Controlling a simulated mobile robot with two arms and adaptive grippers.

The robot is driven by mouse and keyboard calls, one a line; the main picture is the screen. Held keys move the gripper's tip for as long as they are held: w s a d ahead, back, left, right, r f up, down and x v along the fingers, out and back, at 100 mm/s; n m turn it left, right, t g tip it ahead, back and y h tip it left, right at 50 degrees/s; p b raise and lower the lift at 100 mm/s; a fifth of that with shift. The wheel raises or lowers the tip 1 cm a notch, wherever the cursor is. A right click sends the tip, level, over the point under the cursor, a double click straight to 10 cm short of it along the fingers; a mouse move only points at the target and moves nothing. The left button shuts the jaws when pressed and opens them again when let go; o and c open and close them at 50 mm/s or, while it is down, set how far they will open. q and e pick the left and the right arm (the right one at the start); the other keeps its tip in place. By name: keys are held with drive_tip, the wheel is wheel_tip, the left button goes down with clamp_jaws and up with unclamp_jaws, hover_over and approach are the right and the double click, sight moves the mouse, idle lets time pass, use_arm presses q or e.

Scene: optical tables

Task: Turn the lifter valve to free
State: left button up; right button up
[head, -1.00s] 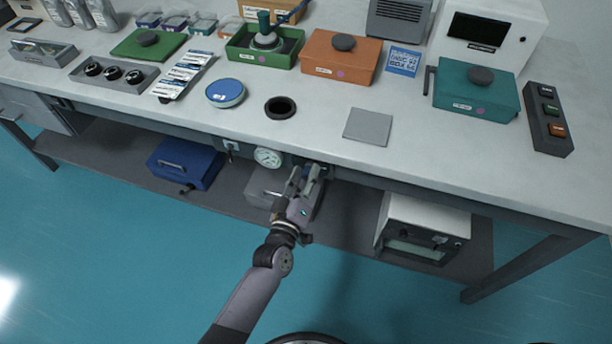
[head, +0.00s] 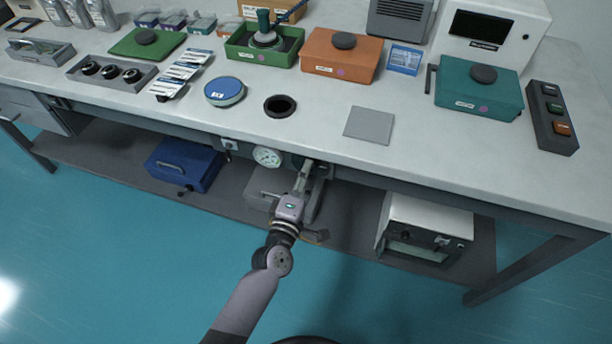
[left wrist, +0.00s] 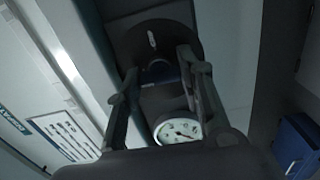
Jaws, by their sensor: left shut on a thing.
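The lifter valve (head: 321,171) is on the front panel under the table edge, just right of the round gauge, mostly behind my gripper in the head view. In the left wrist view, its dark round plate (left wrist: 175,36) bears a short white mark near the top. My left gripper (head: 305,168) reaches up to the valve from the front. In the left wrist view, the fingers (left wrist: 158,66) stand on both sides of the valve's dark handle and are shut on it. The handle's exact angle is hard to tell. My right gripper is not in view.
The white gauge (head: 267,157) sits beside the valve and shows in the left wrist view (left wrist: 178,131). A blue case (head: 187,163) and a white-topped device (head: 428,220) stand on the lower shelf. The floor in front is clear.

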use_arm(q)
drive_tip(key=shift+n, duration=0.3)
drive_tip(key=o, duration=1.2)
drive_tip(key=shift+c, duration=0.2)
drive_tip(key=v, duration=1.2)
